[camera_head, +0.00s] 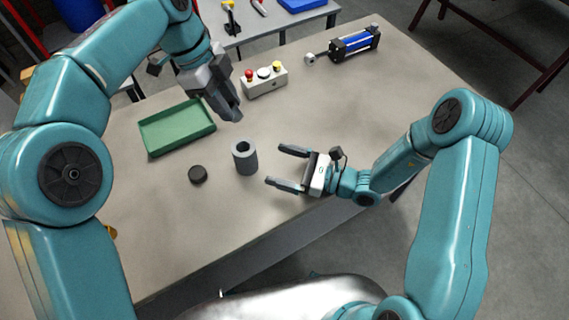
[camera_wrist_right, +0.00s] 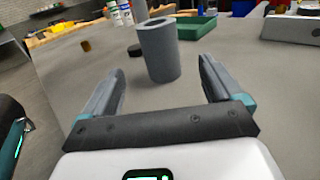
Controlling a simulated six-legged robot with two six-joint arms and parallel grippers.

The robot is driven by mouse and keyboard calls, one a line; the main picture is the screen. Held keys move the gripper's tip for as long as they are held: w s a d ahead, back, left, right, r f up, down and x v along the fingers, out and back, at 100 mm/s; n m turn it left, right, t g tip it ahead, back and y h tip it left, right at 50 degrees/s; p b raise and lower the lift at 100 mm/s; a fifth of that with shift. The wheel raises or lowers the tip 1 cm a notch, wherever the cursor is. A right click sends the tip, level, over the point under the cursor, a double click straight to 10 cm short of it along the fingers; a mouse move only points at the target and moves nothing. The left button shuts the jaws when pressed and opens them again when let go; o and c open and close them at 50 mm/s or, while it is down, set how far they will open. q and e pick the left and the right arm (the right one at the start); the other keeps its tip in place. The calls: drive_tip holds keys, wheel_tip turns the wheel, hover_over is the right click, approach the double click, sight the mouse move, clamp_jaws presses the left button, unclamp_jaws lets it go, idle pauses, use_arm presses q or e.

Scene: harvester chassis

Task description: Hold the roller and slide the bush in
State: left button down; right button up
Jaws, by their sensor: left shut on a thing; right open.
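The roller, a grey hollow cylinder (camera_head: 244,158), stands upright on the table; it also stands ahead of the jaws in the right wrist view (camera_wrist_right: 158,52). My right gripper (camera_head: 279,167) is open and empty, its fingers pointing at the roller from the right, apart from it. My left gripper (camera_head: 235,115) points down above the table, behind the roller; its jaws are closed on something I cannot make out. A small brass-coloured piece (camera_wrist_right: 86,46), possibly the bush, sits on the table at the far left of the right wrist view; my left arm mostly hides that area in the head view.
A dark round disc (camera_head: 198,174) lies left of the roller. A green tray (camera_head: 177,128), seemingly empty, lies behind it. A button box (camera_head: 264,82) and a blue-and-black cylinder unit (camera_head: 354,44) stand at the back. The table's right part is clear.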

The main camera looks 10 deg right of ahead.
sight(238, 153)
drive_tip(key=x, duration=1.2)
drive_tip(key=c, duration=1.5)
use_arm(q)
drive_tip(key=f+m+y, duration=0.1)
drive_tip(key=d+f+m+t+y, duration=0.1)
drive_tip(key=f, duration=0.1)
drive_tip(key=f+m+y, duration=0.1)
drive_tip(key=f+m, duration=0.1)
drive_tip(key=shift+s+d+f+t, duration=0.25)
drive_tip(key=shift+s+t, duration=0.05)
drive_tip(key=shift+s, duration=0.1)
use_arm(e)
drive_tip(key=shift+d, duration=0.1)
use_arm(q)
drive_tip(key=shift+y, duration=0.3)
drive_tip(key=shift+f, duration=2.1)
